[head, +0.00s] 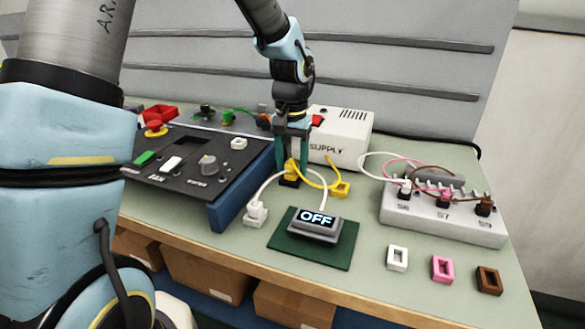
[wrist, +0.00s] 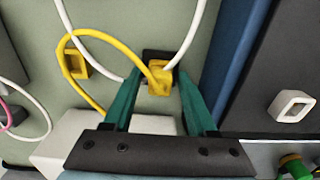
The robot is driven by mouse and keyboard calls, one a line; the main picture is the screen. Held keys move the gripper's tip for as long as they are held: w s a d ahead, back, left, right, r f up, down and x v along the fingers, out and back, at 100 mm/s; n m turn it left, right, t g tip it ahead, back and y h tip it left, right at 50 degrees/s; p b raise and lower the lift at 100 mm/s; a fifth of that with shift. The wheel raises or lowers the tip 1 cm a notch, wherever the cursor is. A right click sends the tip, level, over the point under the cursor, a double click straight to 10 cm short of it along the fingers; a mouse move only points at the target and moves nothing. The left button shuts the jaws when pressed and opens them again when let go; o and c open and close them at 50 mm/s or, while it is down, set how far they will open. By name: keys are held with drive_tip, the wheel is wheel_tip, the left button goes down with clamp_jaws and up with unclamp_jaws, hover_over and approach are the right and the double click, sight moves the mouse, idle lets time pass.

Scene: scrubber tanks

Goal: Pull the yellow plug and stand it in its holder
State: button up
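The yellow plug (head: 291,169) stands upright on a small black socket (head: 289,182) beside the blue edge of the control panel. It also shows in the wrist view (wrist: 160,80). A yellow cable runs from it. The yellow holder (head: 340,189), a small block with a dark opening, stands to its right on the bench; in the wrist view the holder (wrist: 73,64) is left of the plug, with the cable looping over it. My gripper (wrist: 160,77) is open, teal fingers pointing down with the plug between their tips. Gaps show on both sides of the plug.
A display box (head: 315,223) reading OFF sits on a green mat. A white plug (head: 256,213) stands nearby. A power strip (head: 440,212) with several plugs is at right, with white, pink and brown holders before it. The SUPPLY box (head: 341,137) is behind my gripper.

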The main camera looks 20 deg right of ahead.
sight(292, 162)
clamp_jaws()
idle(1.1)
drive_tip(key=o, duration=0.8)
unclamp_jaws()
drive_tip(key=shift+c, duration=0.2)
wheel_tip(292, 162, up, 11)
drive_tip(key=b, duration=0.1)
drive_tip(key=shift+f, duration=0.1)
